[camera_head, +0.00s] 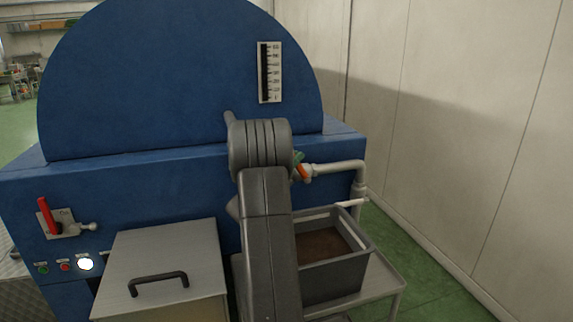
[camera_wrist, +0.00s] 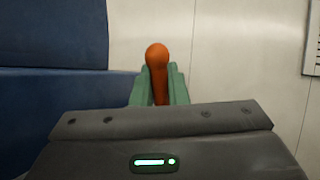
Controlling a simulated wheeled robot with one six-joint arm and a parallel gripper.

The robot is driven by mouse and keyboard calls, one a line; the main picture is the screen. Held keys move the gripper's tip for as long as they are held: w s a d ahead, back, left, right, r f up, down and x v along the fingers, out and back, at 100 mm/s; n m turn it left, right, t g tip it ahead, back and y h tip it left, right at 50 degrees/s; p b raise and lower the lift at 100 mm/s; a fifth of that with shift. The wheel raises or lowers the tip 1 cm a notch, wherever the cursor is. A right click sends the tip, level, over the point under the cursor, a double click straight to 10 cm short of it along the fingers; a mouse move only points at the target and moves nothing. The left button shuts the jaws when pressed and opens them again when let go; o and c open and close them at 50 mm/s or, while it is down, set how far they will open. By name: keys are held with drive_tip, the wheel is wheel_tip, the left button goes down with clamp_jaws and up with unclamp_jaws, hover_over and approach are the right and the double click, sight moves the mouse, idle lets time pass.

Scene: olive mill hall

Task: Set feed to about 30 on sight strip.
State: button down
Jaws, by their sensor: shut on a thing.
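The sight strip (camera_head: 276,72) is a pale upright scale on the front of the blue machine (camera_head: 150,90). A dark column runs along its left side; the numbers are too small to read. An orange handle (camera_head: 305,173) sits at the left end of a pale pipe, right of my arm. My gripper (camera_head: 299,158) is shut on it. In the wrist view, the round-topped orange handle (camera_wrist: 158,62) stands between the green fingers of my gripper (camera_wrist: 158,88). My arm hides part of the handle's mounting in the head view.
A grey crate (camera_head: 365,248) with brown matter stands on a metal stand below the pipe (camera_head: 340,168). A lidded metal box (camera_head: 165,250) is left of my arm. A red lever (camera_head: 44,215) sits above several buttons at left. A pale wall (camera_head: 450,120) bounds the right.

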drive_tip(key=shift+a, duration=0.15)
idle(0.3)
drive_tip(key=c, duration=1.4)
unclamp_jaws()
drive_tip(key=shift+c, duration=0.2)
drive_tip(key=b+v, duration=0.1)
drive_tip(key=v, duration=0.6)
drive_tip(key=shift+f+b, duration=0.25)
drive_tip(key=shift+b, duration=0.1)
drive_tip(key=shift+s+a, duration=0.1)
